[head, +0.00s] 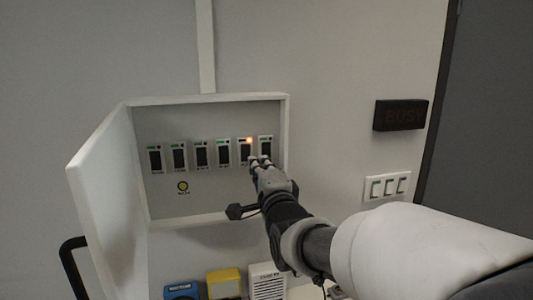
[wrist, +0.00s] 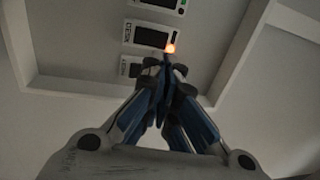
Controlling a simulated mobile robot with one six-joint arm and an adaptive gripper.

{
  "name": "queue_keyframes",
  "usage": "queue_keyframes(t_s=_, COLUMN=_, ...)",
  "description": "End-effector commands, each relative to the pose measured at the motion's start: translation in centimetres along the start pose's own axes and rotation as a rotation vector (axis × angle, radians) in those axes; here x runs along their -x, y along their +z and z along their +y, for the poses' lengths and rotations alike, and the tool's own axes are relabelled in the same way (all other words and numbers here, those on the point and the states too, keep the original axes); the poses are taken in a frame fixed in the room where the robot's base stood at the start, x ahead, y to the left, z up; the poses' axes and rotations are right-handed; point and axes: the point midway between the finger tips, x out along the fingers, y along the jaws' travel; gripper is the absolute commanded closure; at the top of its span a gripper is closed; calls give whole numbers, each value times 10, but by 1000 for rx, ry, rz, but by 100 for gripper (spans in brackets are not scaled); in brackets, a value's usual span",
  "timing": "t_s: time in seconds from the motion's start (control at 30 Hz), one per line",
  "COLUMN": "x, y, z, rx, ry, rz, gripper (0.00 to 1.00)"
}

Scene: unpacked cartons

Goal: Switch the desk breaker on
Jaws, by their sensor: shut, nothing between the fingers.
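An open white breaker box (head: 220,215) on the wall holds a row of dark breakers. Most show a small green mark on top. The breaker second from the right (head: 245,152) has a glowing orange light at its top. It is the middle breaker (wrist: 148,36) in the wrist view, with a small sideways label that seems to read DESK. My gripper (head: 261,160) is shut and empty, its tips close to the lower part of that breaker and the rightmost one (head: 265,146). In the wrist view, my fingertips (wrist: 165,62) partly cover the neighbouring breaker (wrist: 130,67). Contact cannot be told.
The box door (head: 105,205) stands open to the left. A round yellow button (head: 183,186) sits below the breakers. A dark BUSY sign (head: 400,115) and white wall switches (head: 387,187) are to the right. A yellow item (head: 224,283) and a blue item (head: 181,291) are below.

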Motion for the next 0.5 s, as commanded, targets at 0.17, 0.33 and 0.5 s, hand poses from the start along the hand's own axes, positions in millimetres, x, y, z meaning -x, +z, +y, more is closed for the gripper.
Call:
queue_keyframes(t_s=0.17, x=-37, y=0, z=1, rx=0, ry=-1, rz=0, gripper=100)
queue_keyframes(t_s=0.33, x=-59, y=0, z=0, rx=0, ry=0, rz=0, gripper=100)
queue_keyframes(t_s=0.5, x=-68, y=0, z=0, rx=0, ry=0, rz=0, gripper=100)
